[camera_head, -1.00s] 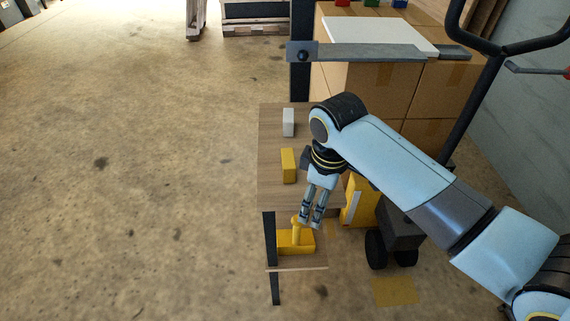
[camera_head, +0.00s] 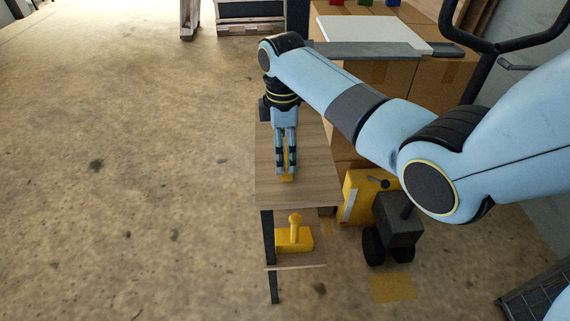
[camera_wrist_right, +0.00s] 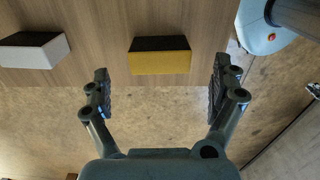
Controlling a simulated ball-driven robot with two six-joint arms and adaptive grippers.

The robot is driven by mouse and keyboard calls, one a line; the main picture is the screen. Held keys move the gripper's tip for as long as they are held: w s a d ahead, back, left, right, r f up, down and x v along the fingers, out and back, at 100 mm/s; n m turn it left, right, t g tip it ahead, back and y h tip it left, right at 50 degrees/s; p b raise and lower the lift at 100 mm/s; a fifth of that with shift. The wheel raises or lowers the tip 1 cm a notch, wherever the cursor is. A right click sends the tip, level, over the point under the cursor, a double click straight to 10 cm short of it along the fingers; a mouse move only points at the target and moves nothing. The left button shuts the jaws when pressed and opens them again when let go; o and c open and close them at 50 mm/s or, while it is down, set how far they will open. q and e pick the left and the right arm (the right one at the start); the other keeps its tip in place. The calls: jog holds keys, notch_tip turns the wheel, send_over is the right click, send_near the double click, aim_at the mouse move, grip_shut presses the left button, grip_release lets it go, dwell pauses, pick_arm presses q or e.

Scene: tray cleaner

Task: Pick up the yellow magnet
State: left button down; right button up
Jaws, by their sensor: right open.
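The yellow magnet (camera_wrist_right: 160,61) is a small block with a dark face, on the wooden table. In the right wrist view it lies ahead of my right gripper (camera_wrist_right: 161,88), between the lines of the two open fingers and apart from both. In the head view my right gripper (camera_head: 287,174) hangs over the table and hides most of the yellow magnet (camera_head: 287,178). Its jaws are empty. My left gripper is not in view.
A white block (camera_wrist_right: 33,50) sits beside the yellow magnet on the wooden table (camera_head: 318,180). A yellow object with a knob (camera_head: 293,238) stands on the lower shelf. Cardboard boxes (camera_head: 376,110) stand behind at right. Open floor lies left.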

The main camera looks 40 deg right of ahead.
aim_at(286, 178)
notch_tip(286, 178, down, 5)
jog(key=shift+s+d+r+b, duration=0.1)
jog(key=shift+b, duration=0.2)
jog(key=shift+c, duration=0.2)
jog(key=c, duration=1.2)
